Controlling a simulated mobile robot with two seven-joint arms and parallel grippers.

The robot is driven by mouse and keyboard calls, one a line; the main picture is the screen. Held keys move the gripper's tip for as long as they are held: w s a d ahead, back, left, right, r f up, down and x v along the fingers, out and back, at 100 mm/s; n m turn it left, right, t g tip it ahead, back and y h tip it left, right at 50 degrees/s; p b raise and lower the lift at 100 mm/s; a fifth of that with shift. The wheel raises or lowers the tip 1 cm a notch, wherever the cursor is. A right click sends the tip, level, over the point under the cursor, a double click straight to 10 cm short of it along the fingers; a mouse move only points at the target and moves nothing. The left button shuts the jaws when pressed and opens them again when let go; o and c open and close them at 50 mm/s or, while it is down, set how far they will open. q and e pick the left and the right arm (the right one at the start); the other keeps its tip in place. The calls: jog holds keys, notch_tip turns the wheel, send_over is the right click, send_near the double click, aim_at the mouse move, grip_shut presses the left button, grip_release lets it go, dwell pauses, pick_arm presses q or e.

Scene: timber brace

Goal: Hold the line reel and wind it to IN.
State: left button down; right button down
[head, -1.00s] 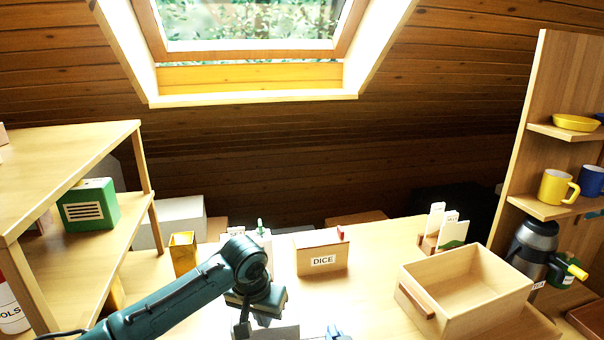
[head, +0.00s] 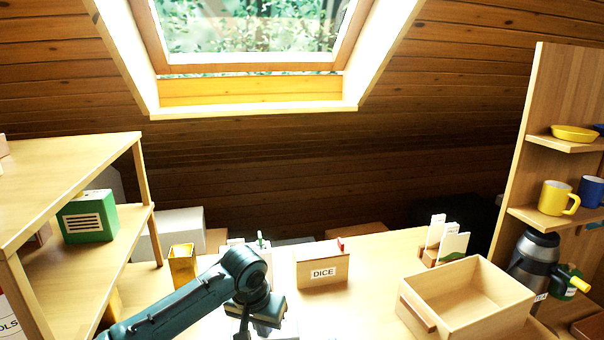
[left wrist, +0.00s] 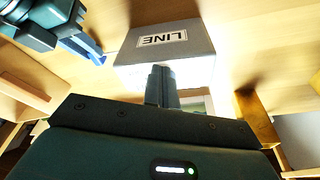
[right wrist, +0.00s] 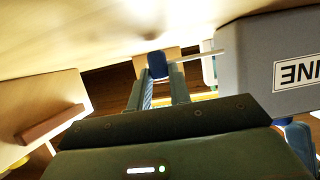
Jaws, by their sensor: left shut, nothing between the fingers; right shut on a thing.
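The line reel is a grey box (left wrist: 165,57) marked LINE, standing on the bench; its side also shows in the right wrist view (right wrist: 262,65). A thin pale rod (right wrist: 203,54) runs from it to a blue knob (right wrist: 157,62). My right gripper (right wrist: 158,82) is shut on this knob. It is outside the head view but shows at the upper left of the left wrist view. My left gripper (left wrist: 162,76) is shut and empty, its fingertips close against the box's side; I cannot tell if they touch. It also shows in the head view (head: 257,316). No IN mark is visible.
A DICE box (head: 322,268) stands behind on the bench. An open wooden crate (head: 420,318) is at the right, near a flask (head: 535,262) and a shelf with mugs. A yellow holder (head: 182,265) and a shelf with a green box (head: 88,217) are at the left.

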pick_arm(q)
jog(key=shift+w+a, duration=0.2)
jog(key=shift+a, duration=0.1)
dwell(0.5)
jog(key=shift+w+a, duration=0.1)
jog(key=shift+a, duration=0.35)
jog(key=shift+w+a, duration=0.1)
jog(key=shift+a, duration=0.05)
dwell(0.5)
jog(key=shift+s+a, duration=0.15)
jog(key=shift+s, duration=0.2)
jog(key=w+v, duration=0.1)
jog(key=v, duration=0.5)
jog(key=shift+w, duration=0.15)
jog(key=shift+d+r, duration=0.15)
jog(key=shift+d, duration=0.05)
